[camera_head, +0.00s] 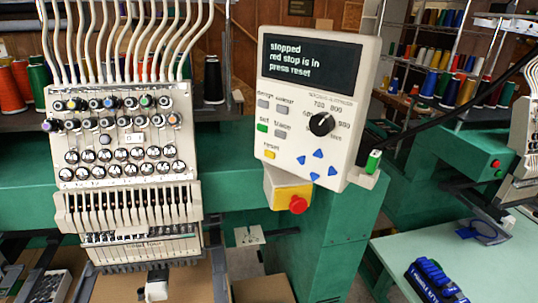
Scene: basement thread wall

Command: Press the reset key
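The reset key is a small yellow key (270,155) at the lower left of a cream control panel (340,85), under the label "reset". The panel's dark screen (309,61) reads "stopped / red stop is in / press reset". A red mushroom stop button (298,204) sits on a yellow box (280,190) just below the panel; from this angle I cannot tell how far in it is. Above the reset key are a green key (262,128) and several grey keys. To the right are a black dial (321,124) and blue arrow keys (318,154). My gripper is not in view.
An embroidery head (125,130) with many white thread tubes stands left of the panel. A green machine body (335,230) lies behind and below. A green-tipped piece (373,161) juts out at the panel's right. A pale table (390,265) with blue items is at lower right.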

